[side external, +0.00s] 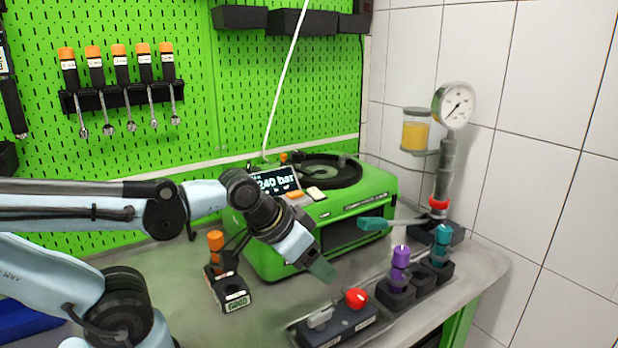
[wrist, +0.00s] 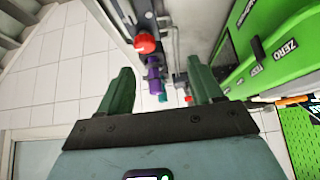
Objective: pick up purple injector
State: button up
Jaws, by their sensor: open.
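The purple injector (side external: 400,257) stands upright in a black holder block (side external: 393,297) at the right of the bench. In the wrist view the purple injector (wrist: 153,73) appears between my fingers but beyond them. My gripper (side external: 321,269) is in front of the green machine, to the left of the injector and apart from it. In the wrist view my gripper (wrist: 158,68) has its two green fingers spread with nothing held between them.
A teal injector (side external: 443,238) stands right of the purple one. A red knob (side external: 356,298) on a dark box (side external: 340,327) lies in front-left of it. The green testbench machine (side external: 300,235) is behind my gripper. An orange-topped injector (side external: 216,242) stands at left.

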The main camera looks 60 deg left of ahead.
jog(key=n+t+h, duration=0.3)
jog(key=n+h, duration=0.6)
jog(key=n, duration=1.9)
send_over(399, 282)
jog(key=s+a, duration=0.1)
jog(key=a, duration=0.2)
jog(key=f, duration=0.3)
jog(key=shift+s+a+f, duration=0.2)
jog(key=shift+f, duration=0.1)
jog(key=shift+x, duration=2.6)
jog(key=shift+w+r, duration=0.15)
jog(key=shift+c, duration=0.5)
grip_shut()
